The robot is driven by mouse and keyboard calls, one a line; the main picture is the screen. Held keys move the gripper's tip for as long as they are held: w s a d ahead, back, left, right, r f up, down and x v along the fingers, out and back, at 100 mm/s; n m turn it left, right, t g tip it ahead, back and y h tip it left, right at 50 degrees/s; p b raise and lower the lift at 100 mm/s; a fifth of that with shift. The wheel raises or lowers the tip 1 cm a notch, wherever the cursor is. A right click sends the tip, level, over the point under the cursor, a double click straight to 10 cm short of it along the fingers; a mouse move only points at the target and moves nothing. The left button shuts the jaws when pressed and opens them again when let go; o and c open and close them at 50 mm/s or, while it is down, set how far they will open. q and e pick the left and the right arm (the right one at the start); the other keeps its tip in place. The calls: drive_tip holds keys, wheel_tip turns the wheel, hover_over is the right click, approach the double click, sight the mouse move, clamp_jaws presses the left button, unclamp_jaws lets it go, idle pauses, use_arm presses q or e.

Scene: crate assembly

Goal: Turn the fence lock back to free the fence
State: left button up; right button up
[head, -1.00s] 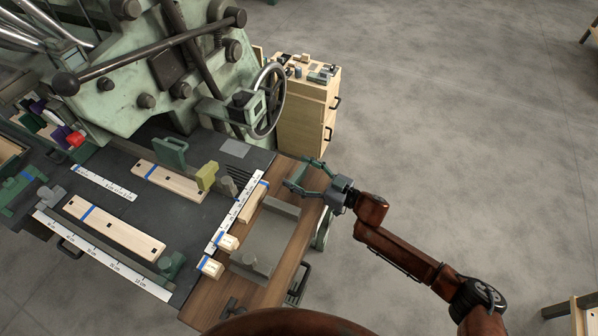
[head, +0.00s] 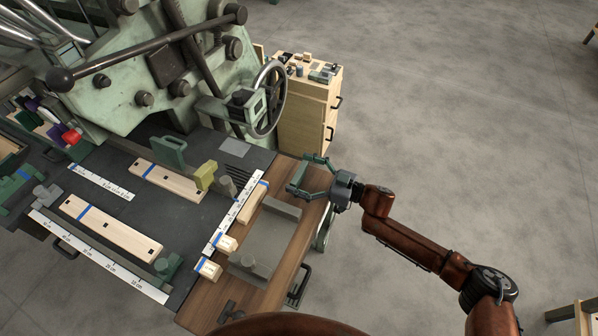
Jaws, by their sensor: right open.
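My right gripper (head: 300,178) comes in from the right and is open and empty, just above the right edge of the wooden side table. Its green fingers spread towards the machine. A dark T-shaped handle (head: 227,311) sits at the table's near end, well below and left of the gripper. A green block (head: 168,266) stands at the right end of the long ruler (head: 97,257). I cannot tell which of these fittings is the fence lock. My left gripper is not in view.
The green machine has a handwheel (head: 268,100) behind the gripper. Wooden slats with blue marks (head: 112,229) lie on the dark bed. A grey tray (head: 266,240) rests on the wooden table (head: 205,302). A drawer cabinet (head: 306,115) stands behind.

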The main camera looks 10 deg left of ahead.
drive_tip(key=shift+d, duration=0.25)
drive_tip(key=s+d, duration=0.2)
drive_tip(key=d, duration=0.9)
drive_tip(key=shift+d, duration=0.15)
drive_tip(key=shift+s+f, duration=0.1)
